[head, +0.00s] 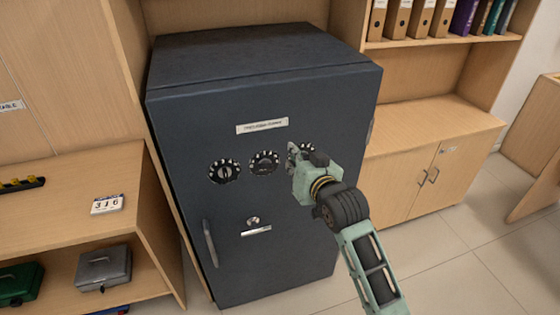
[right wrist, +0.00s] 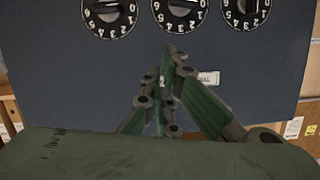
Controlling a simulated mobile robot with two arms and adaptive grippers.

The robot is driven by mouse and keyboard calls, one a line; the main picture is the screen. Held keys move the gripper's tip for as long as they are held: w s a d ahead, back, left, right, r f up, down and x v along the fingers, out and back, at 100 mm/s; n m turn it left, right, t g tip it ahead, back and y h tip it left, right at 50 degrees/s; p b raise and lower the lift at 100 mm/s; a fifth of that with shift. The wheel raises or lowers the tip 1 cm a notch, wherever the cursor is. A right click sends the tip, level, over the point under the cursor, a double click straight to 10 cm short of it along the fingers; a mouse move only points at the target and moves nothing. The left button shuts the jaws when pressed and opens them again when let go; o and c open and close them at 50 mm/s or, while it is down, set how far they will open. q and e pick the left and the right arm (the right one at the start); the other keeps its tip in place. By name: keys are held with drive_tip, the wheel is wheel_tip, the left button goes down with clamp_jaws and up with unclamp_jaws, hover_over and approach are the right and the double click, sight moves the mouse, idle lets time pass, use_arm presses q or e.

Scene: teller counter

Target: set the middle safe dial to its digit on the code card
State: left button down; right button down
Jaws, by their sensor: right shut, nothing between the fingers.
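The dark blue-grey safe (head: 300,235) has a row of three black dials with white digits. The middle dial (head: 264,162) shows clear in the head view and also at the top of the right wrist view (right wrist: 181,14), cut by the edge. I cannot tell which digit it is set to. The code card (head: 107,205) lies on the wooden counter at the left and seems to read 316. My right gripper (head: 292,150) is shut and empty, in front of the right dial (head: 306,147), which it partly hides. Its closed fingertips (right wrist: 172,52) show below the middle dial in the wrist view.
The left dial (head: 224,170) is uncovered. A keyhole knob (head: 253,221) and a long door handle (head: 210,243) stick out lower on the safe. A grey cash box (head: 103,269) sits on the shelf at the left. A low wooden cabinet (head: 420,165) stands at the right.

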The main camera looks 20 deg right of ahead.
drive_tip(key=p, duration=0.2)
hover_over(274, 152)
drive_tip(key=s+d, duration=0.1)
drive_tip(key=s, duration=0.3)
drive_tip(key=shift+w+d+f, duration=0.1)
drive_tip(key=shift+w+f, duration=0.15)
drive_tip(key=shift+f, duration=0.8)
drive_tip(key=f, duration=0.2)
drive_tip(key=p, duration=0.1)
drive_tip(key=shift+s+a+f, duration=0.15)
drive_tip(key=shift+a+f, duration=0.1)
drive_tip(key=shift+f, duration=0.15)
drive_tip(key=shift+a+f, duration=0.1)
drive_tip(key=shift+f, duration=0.5)
